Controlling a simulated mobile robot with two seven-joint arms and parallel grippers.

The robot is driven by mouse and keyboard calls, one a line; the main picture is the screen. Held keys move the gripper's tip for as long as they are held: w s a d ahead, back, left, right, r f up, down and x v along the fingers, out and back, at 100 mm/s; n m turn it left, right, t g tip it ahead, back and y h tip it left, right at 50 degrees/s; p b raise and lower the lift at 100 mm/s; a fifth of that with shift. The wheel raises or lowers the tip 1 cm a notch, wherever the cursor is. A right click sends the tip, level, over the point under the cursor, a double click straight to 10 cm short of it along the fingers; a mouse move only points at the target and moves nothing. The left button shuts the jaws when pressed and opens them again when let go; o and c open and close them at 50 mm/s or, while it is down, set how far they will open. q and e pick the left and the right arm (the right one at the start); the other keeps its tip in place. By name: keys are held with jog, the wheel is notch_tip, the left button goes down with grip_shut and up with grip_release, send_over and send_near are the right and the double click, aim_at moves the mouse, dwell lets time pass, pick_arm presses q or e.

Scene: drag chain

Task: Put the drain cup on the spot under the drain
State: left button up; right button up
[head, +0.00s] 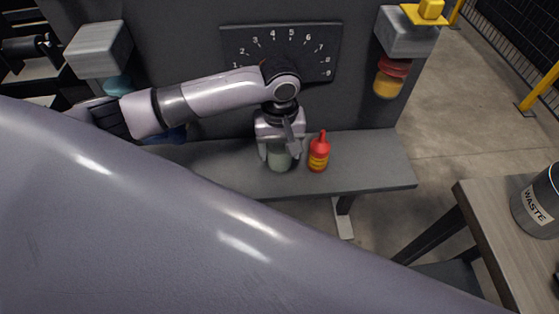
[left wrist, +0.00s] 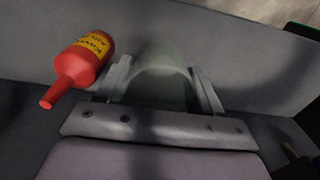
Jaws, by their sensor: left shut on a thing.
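The drain cup (head: 279,160) is a pale grey-green, see-through cup standing upright on, or just above, the grey shelf; I cannot tell which. My left gripper (head: 279,150) points down, with its fingers on both sides of the cup. In the left wrist view the cup (left wrist: 167,75) sits between the two fingers of the gripper (left wrist: 164,88). A drain and a marked spot under it cannot be made out. My right gripper is not in view.
A red bottle with a yellow label (head: 318,153) stands close to the right of the gripper. The grey shelf (head: 375,165) is clear to its right. A dial panel (head: 335,45) is on the wall behind. A waste bin (head: 540,205) stands on a table at right.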

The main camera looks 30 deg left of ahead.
aim_at(280, 162)
pick_arm(q)
jog(key=shift+f+b, duration=0.3)
jog(key=shift+f, duration=2)
jog(key=shift+f, duration=0.1)
jog(key=o, duration=1)
jog(key=shift+o, duration=0.2)
